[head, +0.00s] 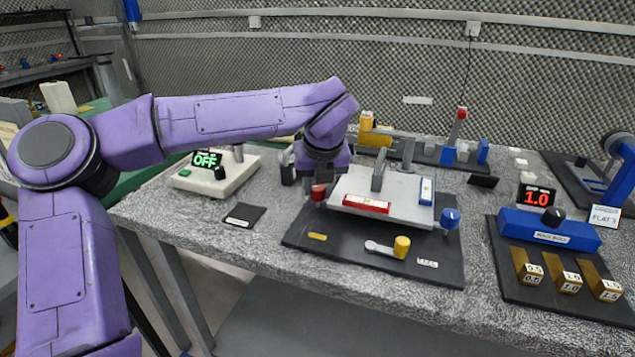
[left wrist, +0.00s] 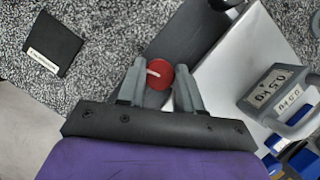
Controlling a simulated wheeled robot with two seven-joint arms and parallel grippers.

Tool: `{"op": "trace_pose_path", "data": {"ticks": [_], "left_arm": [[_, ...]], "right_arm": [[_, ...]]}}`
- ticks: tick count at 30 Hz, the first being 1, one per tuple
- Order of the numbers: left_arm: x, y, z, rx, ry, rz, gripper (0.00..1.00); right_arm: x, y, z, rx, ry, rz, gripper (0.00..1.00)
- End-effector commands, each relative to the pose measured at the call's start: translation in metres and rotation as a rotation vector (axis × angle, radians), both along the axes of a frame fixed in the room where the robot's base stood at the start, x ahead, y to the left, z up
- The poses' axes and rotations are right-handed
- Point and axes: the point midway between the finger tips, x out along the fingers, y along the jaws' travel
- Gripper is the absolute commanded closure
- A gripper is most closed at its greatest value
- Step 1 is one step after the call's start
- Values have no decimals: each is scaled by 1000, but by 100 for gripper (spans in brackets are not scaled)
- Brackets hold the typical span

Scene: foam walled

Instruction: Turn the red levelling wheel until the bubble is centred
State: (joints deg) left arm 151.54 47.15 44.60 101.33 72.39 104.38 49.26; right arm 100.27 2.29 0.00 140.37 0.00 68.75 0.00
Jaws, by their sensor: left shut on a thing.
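The red levelling wheel (head: 318,192) stands at the left corner of a pale tilting plate (head: 345,185). My left gripper (head: 310,178) comes down on it from above and is shut on it. In the left wrist view the red wheel (left wrist: 160,74), with a pale mark across its top, sits between the two grey fingers of my gripper (left wrist: 159,80). A red-framed level vial (head: 367,204) lies along the plate's front edge, and a blue-framed vial (head: 426,191) is at its right side. The bubbles are too small to make out. My right gripper is not in view.
A blue wheel (head: 450,217) is at the plate's right corner. A yellow knob with a lever (head: 401,246) is on the dark base in front.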

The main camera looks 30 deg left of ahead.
Motion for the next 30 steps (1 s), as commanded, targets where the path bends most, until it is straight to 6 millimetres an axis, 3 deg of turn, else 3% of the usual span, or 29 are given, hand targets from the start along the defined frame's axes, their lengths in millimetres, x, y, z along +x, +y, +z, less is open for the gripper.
{"op": "trace_pose_path", "data": {"ticks": [9, 10, 12, 30], "left_arm": [[1, 0, 2, 0, -4, 0, 96], [1, 0, 2, 0, -4, 0, 55], [1, 0, 2, 0, -4, 0, 40], [1, -2, 1, -1, -1, -6, 40]], "right_arm": [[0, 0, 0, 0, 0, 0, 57], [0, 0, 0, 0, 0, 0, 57], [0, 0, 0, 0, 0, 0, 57], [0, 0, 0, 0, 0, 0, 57]]}}
